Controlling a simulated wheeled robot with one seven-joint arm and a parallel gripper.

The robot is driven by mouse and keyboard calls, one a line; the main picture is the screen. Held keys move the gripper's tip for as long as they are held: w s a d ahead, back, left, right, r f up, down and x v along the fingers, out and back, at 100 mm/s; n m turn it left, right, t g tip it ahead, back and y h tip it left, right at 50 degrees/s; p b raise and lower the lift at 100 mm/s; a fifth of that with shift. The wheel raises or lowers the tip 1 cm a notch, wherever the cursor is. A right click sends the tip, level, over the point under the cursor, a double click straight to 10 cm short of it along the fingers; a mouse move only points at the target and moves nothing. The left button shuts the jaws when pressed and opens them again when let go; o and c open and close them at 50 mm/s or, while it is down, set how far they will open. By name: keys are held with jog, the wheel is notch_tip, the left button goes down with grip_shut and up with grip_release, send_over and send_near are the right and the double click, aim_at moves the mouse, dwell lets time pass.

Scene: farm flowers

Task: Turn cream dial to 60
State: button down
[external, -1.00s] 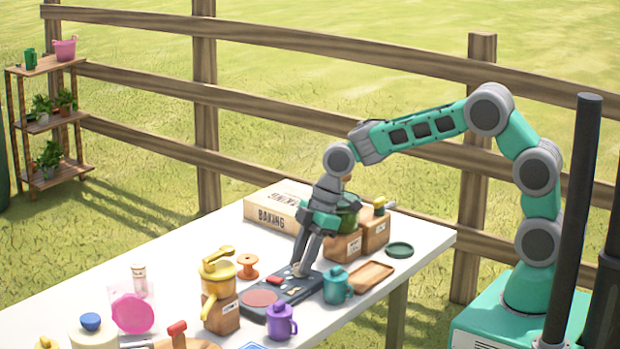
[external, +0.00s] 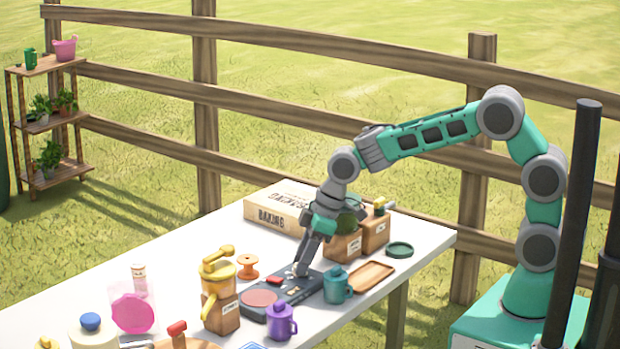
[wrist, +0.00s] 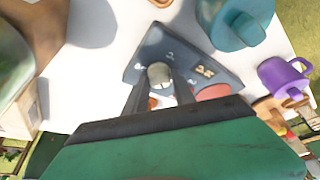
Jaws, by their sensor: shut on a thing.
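The cream dial (wrist: 159,75) sits on top of a dark grey panel device (external: 300,287) on the white table. My gripper (wrist: 160,84) points down at the device and is shut on the cream dial, one finger on each side of it in the wrist view. In the external view my gripper (external: 301,268) largely hides the dial. The number marks near the dial are too small to read. A small light plate with dark marks (wrist: 205,71) and a pinkish-red disc (external: 259,298) are also on the device.
A teal lidded mug (external: 337,288) stands just right of the device and a purple one (external: 281,323) in front. Wooden boxes (external: 343,247) stand behind it. A yellow grinder (external: 218,285) is to the left, and a wooden tray (external: 370,276) to the right.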

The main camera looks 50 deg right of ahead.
jog(key=m, duration=0.2)
jog(key=m+t+h, duration=0.1)
jog(key=m, duration=0.1)
jog(key=shift+s+a+m+h, duration=0.1)
jog(key=shift+a+m+h, duration=0.05)
jog(key=shift+m+h, duration=0.15)
jog(key=m+h, duration=0.1)
jog(key=m, duration=0.2)
jog(key=shift+a+m, duration=0.1)
jog(key=shift+m, duration=0.2)
jog(key=m+h, duration=0.1)
jog(key=m, duration=0.2)
jog(key=shift+a+m+h, duration=0.1)
jog(key=shift+m+h, duration=0.2)
jog(key=shift+h, duration=0.1)
jog(key=shift+m+h, duration=0.7)
jog(key=shift+m, duration=1.1)
jog(key=shift+g, duration=0.3)
jog(key=c, duration=1.1)
grip_release()
jog(key=shift+o, duration=0.2)
jog(key=shift+p, duration=0.3)
jog(key=v, duration=0.7)
jog(key=shift+s+r, duration=0.2)
jog(key=shift+r, duration=0.15)
